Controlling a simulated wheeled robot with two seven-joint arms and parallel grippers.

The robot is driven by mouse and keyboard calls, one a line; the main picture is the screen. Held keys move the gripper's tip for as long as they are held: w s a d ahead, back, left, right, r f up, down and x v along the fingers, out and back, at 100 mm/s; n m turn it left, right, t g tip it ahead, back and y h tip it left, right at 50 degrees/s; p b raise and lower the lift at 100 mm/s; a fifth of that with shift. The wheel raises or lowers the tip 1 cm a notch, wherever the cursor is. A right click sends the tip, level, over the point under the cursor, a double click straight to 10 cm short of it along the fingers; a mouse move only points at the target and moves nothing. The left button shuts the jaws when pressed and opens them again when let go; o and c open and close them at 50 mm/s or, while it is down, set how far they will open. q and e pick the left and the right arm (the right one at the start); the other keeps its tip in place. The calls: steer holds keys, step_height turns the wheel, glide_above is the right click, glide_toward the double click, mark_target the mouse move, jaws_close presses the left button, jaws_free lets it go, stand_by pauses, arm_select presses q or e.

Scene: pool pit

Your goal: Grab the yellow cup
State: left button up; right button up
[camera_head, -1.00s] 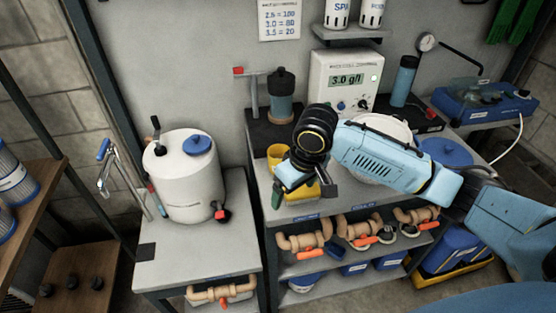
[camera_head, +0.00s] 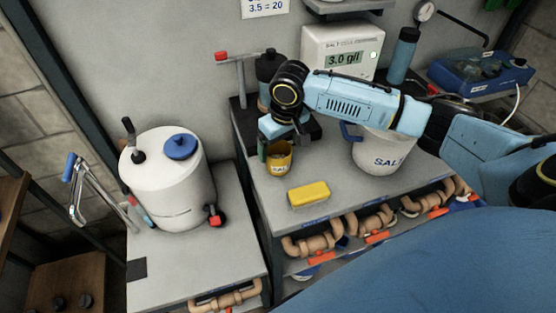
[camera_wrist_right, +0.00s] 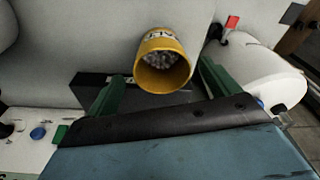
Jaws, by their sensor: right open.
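The yellow cup (camera_head: 279,160) with a white label stands upright on the grey bench, near its left end. My right gripper (camera_head: 276,143) is open at the cup's upper part, with a green finger at its left side. In the right wrist view the cup (camera_wrist_right: 162,47) shows its round mouth, with pale granules inside. It lies just ahead of and between the two green fingertips of my right gripper (camera_wrist_right: 160,75), and I see no clear contact. The gripper covers part of the cup in the head view. My left gripper is not in view.
A yellow block (camera_head: 309,194) lies in front of the cup. A white salt bucket (camera_head: 384,155) stands to the right, under my right arm. A dark bottle (camera_head: 268,68) and a white meter box (camera_head: 340,45) stand behind. A white tank (camera_head: 168,185) is on the left bench.

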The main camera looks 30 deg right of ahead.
mark_target(278, 157)
steer(key=f, duration=0.5)
steer(key=shift+w+a, duration=0.1)
steer(key=shift+w, duration=0.2)
steer(key=shift+w+f+b, duration=0.1)
steer(key=shift+f+b, duration=0.2)
steer(key=shift+f, duration=0.15)
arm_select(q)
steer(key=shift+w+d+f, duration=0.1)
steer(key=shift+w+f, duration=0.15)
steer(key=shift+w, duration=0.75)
arm_select(e)
steer(key=c, duration=1.1)
